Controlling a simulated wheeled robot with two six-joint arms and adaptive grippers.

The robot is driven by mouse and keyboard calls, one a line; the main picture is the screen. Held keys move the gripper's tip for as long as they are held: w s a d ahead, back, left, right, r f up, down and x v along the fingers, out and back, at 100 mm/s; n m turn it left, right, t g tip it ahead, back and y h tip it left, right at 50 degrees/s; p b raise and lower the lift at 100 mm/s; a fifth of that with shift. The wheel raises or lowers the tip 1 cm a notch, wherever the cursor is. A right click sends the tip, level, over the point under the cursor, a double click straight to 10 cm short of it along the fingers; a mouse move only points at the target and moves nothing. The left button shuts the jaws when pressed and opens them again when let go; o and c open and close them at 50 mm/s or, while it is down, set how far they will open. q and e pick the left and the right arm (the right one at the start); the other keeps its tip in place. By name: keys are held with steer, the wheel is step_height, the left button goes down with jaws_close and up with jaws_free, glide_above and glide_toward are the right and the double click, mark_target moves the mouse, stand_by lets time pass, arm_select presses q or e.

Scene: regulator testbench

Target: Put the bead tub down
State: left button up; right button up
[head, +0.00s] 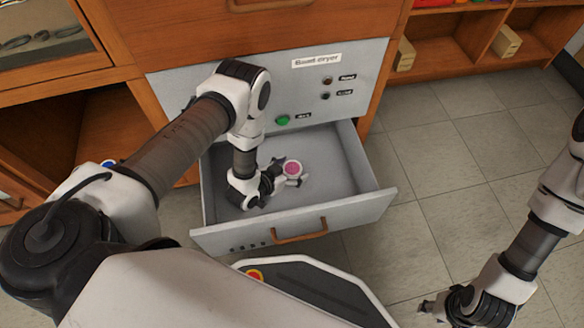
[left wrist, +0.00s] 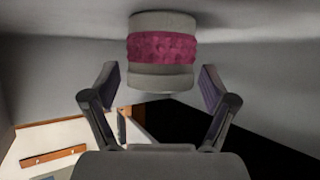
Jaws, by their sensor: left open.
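In the left wrist view the bead tub (left wrist: 162,48) is a pale cylinder with a pink band. My left gripper (head: 289,175) reaches down into the drawer at the tub. In the left wrist view the left gripper (left wrist: 160,86) is open, with one finger on each side of the tub and gaps showing. The tub's base is partly hidden by my gripper in the head view. My right gripper (head: 432,308) is at the lower right, away from the drawer.
The drawer has an orange handle (head: 300,231) and raised walls around my left gripper. Above it is a grey panel (head: 350,60) labelled as a bead dryer, with a green button (head: 283,120). Wooden shelves (head: 470,50) stand at the back right. The tiled floor (head: 450,160) is clear.

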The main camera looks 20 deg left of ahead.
arm_select(q)
steer(key=shift+r, duration=0.25)
steer(key=p+v, duration=0.6)
steer(key=v, duration=0.1)
steer(key=shift+r, duration=0.15)
steer(key=shift+s+a, duration=0.1)
steer(key=shift+s, duration=0.1)
